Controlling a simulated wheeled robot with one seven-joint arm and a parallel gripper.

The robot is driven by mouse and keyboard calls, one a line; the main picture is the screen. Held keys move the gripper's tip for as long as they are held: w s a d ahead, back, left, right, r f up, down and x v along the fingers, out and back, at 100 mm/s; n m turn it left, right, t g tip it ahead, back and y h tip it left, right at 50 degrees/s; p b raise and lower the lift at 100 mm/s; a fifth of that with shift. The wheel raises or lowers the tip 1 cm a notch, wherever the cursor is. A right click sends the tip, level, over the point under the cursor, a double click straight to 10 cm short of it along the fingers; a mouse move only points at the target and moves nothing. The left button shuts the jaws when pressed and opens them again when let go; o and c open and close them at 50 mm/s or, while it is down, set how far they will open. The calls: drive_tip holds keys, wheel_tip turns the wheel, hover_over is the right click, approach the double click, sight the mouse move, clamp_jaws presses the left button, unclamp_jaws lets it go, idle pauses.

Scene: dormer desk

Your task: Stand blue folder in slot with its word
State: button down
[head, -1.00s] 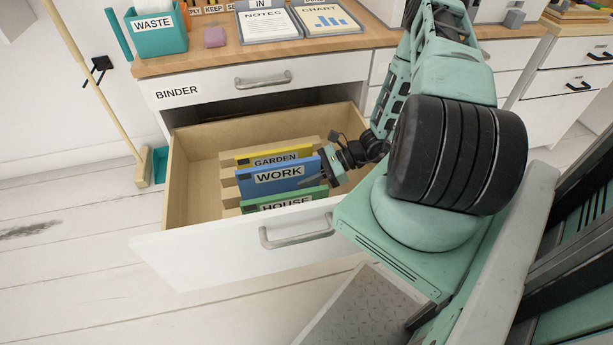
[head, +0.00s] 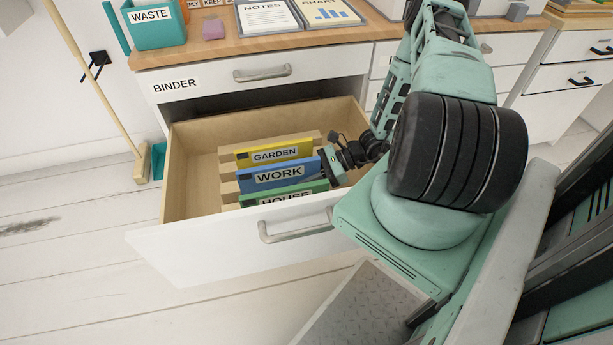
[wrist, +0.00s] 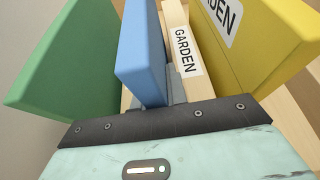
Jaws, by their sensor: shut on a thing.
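The blue folder (head: 279,174), labelled WORK, stands in the open drawer between a yellow folder (head: 273,151) labelled GARDEN and a green folder (head: 285,194) labelled HOUSE. My gripper (head: 329,162) is shut on the blue folder at its right end. In the wrist view the blue folder (wrist: 140,50) runs down into the jaws, with the green folder (wrist: 68,60) to its left and the yellow folder (wrist: 265,40) to its right. A wooden divider beside it carries a GARDEN label (wrist: 187,50). The fingertips and the folder's lower edge are mostly hidden.
The drawer (head: 185,225) is pulled out below a closed drawer labelled BINDER (head: 175,86). Wooden slot strips (head: 228,188) show at the folders' left. The desk top holds a teal WASTE bin (head: 155,30) and signs. A broom (head: 142,166) leans at the left.

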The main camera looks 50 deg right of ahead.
drive_tip(key=shift+f, duration=0.15)
drive_tip(key=c, duration=1.3)
unclamp_jaws()
drive_tip(key=shift+d, duration=0.1)
drive_tip(key=p+v, duration=0.1)
drive_tip(key=v, duration=1.1)
drive_tip(key=shift+p, duration=0.3)
